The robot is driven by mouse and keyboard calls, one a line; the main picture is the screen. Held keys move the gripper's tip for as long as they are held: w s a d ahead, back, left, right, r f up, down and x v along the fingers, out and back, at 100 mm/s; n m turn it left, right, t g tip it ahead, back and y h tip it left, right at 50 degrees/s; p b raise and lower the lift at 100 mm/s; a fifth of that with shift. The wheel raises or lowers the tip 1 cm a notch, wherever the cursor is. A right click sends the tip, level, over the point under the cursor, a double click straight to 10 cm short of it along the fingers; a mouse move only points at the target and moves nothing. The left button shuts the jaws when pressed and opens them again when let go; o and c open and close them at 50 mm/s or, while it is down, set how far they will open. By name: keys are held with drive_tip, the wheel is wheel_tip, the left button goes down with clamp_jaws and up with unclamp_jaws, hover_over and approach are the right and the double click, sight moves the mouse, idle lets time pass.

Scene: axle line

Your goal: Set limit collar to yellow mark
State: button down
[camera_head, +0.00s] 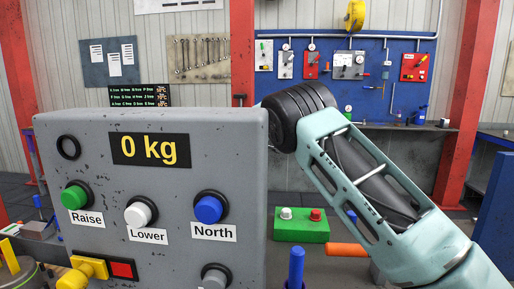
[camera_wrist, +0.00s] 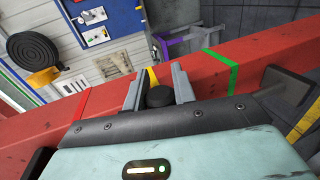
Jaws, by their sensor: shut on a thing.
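In the wrist view my gripper (camera_wrist: 157,76) reaches over a red beam (camera_wrist: 265,72). Its two grey fingers are shut on a black round-topped piece (camera_wrist: 159,97), which looks like the limit collar. The yellow mark (camera_wrist: 153,77) shows on the beam just beyond this piece, between the fingers, partly hidden. I cannot tell whether the collar's edge meets the mark. A green mark (camera_wrist: 220,71) crosses the beam to the right, and a red mark (camera_wrist: 81,104) lies to the left. In the head view my gripper is hidden behind the grey control panel.
The grey control panel (camera_head: 90,135) reads 0 kg and has Raise, Lower and North buttons. It stands close to my arm's left. A green button box (camera_head: 302,232) lies beyond. A dark block (camera_wrist: 288,84) sits by the beam at right.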

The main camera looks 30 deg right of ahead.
idle(0.3)
drive_tip(key=c, duration=1.1)
unclamp_jaws()
drive_tip(key=shift+c, duration=0.2)
drive_tip(key=shift+a, duration=0.1)
drive_tip(key=shift+s+a+b, duration=0.3)
drive_tip(key=shift+s+b, duration=0.1)
drive_tip(key=b+v, duration=0.6)
drive_tip(key=v, duration=1)
drive_tip(key=shift+s, duration=0.15)
drive_tip(key=shift+r, duration=0.15)
